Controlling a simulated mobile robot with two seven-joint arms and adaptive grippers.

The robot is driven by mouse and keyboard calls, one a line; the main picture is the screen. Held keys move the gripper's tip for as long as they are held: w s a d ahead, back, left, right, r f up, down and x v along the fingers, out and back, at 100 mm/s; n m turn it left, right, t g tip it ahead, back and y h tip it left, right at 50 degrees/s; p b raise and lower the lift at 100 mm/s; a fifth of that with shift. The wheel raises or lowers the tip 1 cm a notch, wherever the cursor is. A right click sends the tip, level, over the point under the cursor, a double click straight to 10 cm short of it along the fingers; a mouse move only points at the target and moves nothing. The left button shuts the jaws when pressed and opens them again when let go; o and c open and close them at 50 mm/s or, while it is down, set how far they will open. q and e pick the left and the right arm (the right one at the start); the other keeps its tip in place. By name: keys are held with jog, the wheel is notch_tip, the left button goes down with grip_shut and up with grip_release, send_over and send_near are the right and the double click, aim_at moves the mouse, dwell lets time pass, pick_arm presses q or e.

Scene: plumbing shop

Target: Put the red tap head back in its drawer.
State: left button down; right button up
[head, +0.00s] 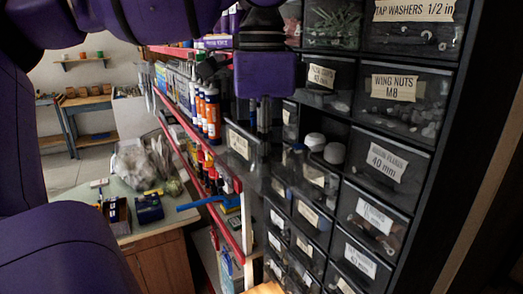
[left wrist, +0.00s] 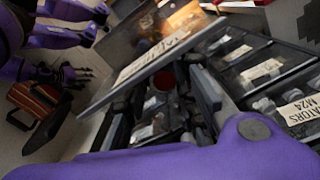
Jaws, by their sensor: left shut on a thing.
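The red tap head (left wrist: 164,79) shows as a small dark red round shape in the left wrist view, between the fingers of my left gripper (left wrist: 163,92). The gripper looks shut on it. In the head view my left gripper (head: 263,116) points down over a pulled-out clear drawer (head: 240,144), and the tap head is hidden. The drawer's labelled front (left wrist: 152,60) stands tilted across the left wrist view, close to the fingers. Another purple arm with dark fingers (left wrist: 75,77), seemingly my right gripper, is small at the left; its opening is unclear.
The black drawer cabinet (head: 392,120) with labelled drawers fills the right. White round caps (head: 315,141) sit in an opening beside the gripper. Red-edged shelves (head: 205,160) with bottles stand to the left. A bench (head: 150,232) with tools lies farther left.

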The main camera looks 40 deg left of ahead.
pick_arm(q)
jog(key=c, duration=1.4)
grip_release()
jog(key=shift+f, duration=0.1)
notch_tip(320, 180, up, 12)
jog(key=shift+r, duration=0.1)
